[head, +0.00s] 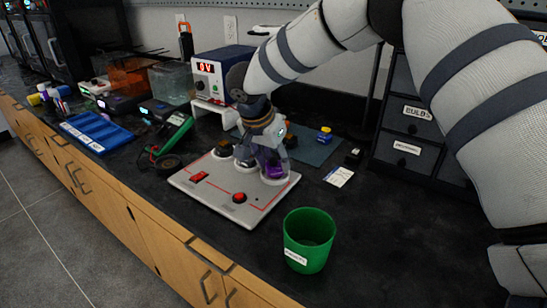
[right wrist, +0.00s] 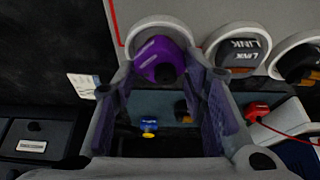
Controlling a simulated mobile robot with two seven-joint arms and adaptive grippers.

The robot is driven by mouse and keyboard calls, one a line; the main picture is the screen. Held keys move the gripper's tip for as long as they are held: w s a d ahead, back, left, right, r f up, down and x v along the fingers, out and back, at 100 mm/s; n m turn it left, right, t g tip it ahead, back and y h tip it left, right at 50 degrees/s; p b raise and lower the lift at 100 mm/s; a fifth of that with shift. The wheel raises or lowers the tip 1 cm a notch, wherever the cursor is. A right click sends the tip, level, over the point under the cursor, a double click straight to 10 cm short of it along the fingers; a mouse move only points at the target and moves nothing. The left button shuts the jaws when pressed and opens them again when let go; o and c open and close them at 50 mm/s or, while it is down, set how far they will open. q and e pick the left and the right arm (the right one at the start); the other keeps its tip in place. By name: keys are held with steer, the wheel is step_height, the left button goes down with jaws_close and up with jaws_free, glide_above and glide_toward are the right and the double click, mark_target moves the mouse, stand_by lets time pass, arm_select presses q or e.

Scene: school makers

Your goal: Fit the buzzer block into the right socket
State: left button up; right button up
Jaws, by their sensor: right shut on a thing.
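The pale board (head: 205,187) lies on the dark bench with a row of three round white sockets. The purple buzzer block (head: 275,171) is at the right socket (head: 284,181), the one nearest the bench's right side. My right gripper (head: 270,158) points down over it, shut on the block. In the right wrist view the purple block (right wrist: 160,60) sits between my two fingers and overlaps the white ring (right wrist: 150,24). I cannot tell whether it is fully seated. Dark LINK blocks fill the other sockets, one of them clear in the right wrist view (right wrist: 240,46). My left gripper is out of view.
A green cup (head: 309,240) stands at the front right of the board. A blue tray (head: 97,133) and a green meter (head: 172,135) are to the left. A power supply (head: 220,70) and a drawer unit (head: 408,130) stand behind. The bench right of the cup is clear.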

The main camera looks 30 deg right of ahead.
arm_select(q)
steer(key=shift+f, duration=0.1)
arm_select(e)
steer(key=shift+f, duration=0.35)
steer(key=o, duration=0.7)
steer(key=p+v, duration=0.1)
steer(key=v, duration=0.5)
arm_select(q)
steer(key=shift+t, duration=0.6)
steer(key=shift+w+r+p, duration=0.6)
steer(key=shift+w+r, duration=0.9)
arm_select(e)
steer(key=shift+v, duration=2.55)
